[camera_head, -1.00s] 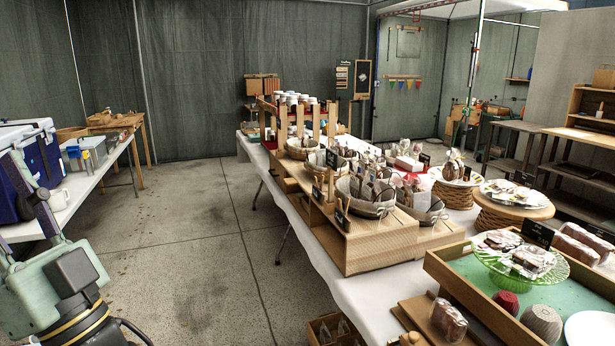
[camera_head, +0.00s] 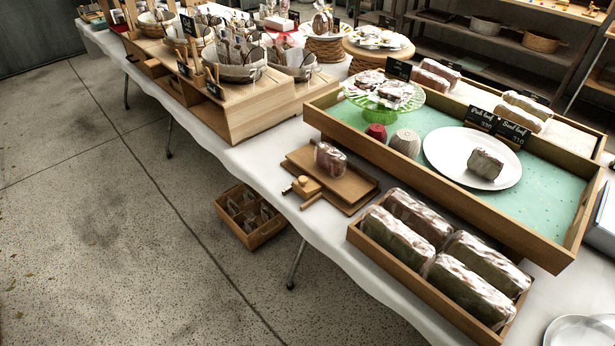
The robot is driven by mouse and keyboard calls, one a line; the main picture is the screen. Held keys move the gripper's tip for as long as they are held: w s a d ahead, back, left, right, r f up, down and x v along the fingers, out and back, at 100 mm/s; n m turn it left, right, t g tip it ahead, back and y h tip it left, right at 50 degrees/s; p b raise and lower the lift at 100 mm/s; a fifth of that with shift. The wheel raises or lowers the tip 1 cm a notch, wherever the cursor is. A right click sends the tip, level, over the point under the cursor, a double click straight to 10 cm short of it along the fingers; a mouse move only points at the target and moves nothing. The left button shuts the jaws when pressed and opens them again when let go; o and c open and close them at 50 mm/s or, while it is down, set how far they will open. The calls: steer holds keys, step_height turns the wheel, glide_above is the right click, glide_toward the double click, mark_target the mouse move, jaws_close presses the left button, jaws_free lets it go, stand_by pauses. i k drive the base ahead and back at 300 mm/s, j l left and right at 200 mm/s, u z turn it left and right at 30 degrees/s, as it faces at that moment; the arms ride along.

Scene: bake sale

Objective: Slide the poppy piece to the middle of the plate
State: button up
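A white oval plate (camera_head: 443,144) lies on the green lining of a wooden tray on the right of the table. A small wrapped loaf piece (camera_head: 485,163) sits on the plate, right of its middle and towards the near right rim. I take it for the poppy piece; I cannot read a label on it. Two dark signs stand behind the plate, one of them reading like "Seed loaf" (camera_head: 512,131). My gripper is not in view.
The wooden tray (camera_head: 558,245) has raised walls. Inside it, left of the plate, are a green glass stand (camera_head: 398,108), a red cup-like item (camera_head: 376,132) and a pale ribbed one (camera_head: 405,143). A crate of wrapped loaves (camera_head: 385,256) stands in front. Floor is free at left.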

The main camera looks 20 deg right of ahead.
mark_target(480, 160)
steer(key=z, duration=1.65)
steer(key=i+z, duration=0.1)
steer(key=i, duration=0.25)
